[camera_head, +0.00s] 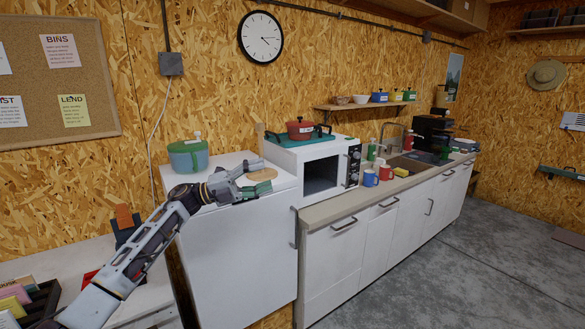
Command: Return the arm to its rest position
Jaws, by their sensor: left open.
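My left arm comes in from the lower left and reaches over the top of a white fridge-like cabinet (235,255). My left gripper (262,179) is at its end, open, with nothing seen between its fingers. A round tan board (263,174) lies on the cabinet top beside and partly behind the fingers. I cannot tell whether the fingers touch it. My right gripper is not in view.
A teal pot (188,155) stands on the cabinet behind my wrist. To the right is a white microwave (339,171) with a red pot (299,130) on top. Mugs (370,178) stand on the counter (335,211). The floor (470,260) is clear at right.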

